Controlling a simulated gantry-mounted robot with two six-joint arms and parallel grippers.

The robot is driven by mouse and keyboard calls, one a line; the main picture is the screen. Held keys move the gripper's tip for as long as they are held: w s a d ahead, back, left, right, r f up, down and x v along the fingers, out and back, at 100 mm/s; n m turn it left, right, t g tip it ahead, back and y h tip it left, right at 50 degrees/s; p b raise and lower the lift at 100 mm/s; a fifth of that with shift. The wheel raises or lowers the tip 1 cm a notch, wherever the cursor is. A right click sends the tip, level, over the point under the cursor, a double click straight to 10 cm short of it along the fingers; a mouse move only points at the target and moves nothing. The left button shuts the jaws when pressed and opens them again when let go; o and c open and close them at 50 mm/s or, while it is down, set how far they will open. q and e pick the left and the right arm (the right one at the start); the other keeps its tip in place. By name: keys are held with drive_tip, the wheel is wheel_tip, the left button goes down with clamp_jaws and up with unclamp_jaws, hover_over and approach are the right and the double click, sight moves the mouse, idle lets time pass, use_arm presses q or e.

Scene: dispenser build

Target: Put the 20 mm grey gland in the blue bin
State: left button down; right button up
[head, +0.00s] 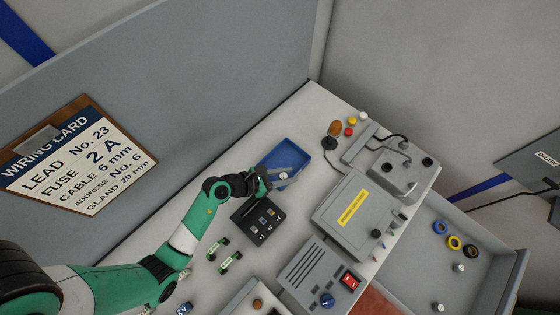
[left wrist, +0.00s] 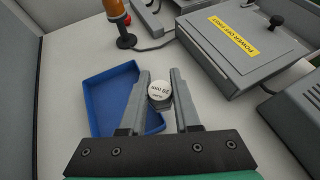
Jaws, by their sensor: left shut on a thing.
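My left gripper (left wrist: 160,98) is shut on a small round gland (left wrist: 159,91) with a pale top marked "20 mm". The gland also shows as a small pale spot in the head view (head: 283,176). The blue bin (left wrist: 100,83) is an open, shallow tray on the bench. In the left wrist view the gland appears at the bin's right edge. How high it is above the bin I cannot tell. My right gripper is not in view.
A black fuse tray (head: 259,222) lies just in front of the bin. A grey box with a yellow label (head: 352,207) stands right of it. An orange-topped post (head: 333,130) stands behind. An open drawer (head: 500,284) at the right holds rings and glands.

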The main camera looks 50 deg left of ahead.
use_arm(q)
drive_tip(key=w+a+f+b, duration=0.1)
drive_tip(key=a+f, duration=0.1)
drive_tip(key=w+a+f+b, duration=0.1)
drive_tip(key=a+f, duration=0.1)
drive_tip(key=w+a+f+b, duration=0.1)
drive_tip(key=a+f, duration=0.1)
drive_tip(key=shift+a+f+b, duration=0.15)
drive_tip(key=shift+f+b, duration=0.1)
drive_tip(key=shift+b, duration=0.05)
drive_tip(key=shift+a+f+b, duration=0.15)
drive_tip(key=shift+f+b, duration=0.35)
drive_tip(key=shift+f, duration=0.4)
drive_tip(key=shift+a+f+b, duration=0.1)
drive_tip(key=shift+f+b, duration=0.4)
drive_tip(key=shift+f, duration=0.4)
drive_tip(key=shift+f, duration=0.2)
drive_tip(key=c, duration=0.6)
unclamp_jaws()
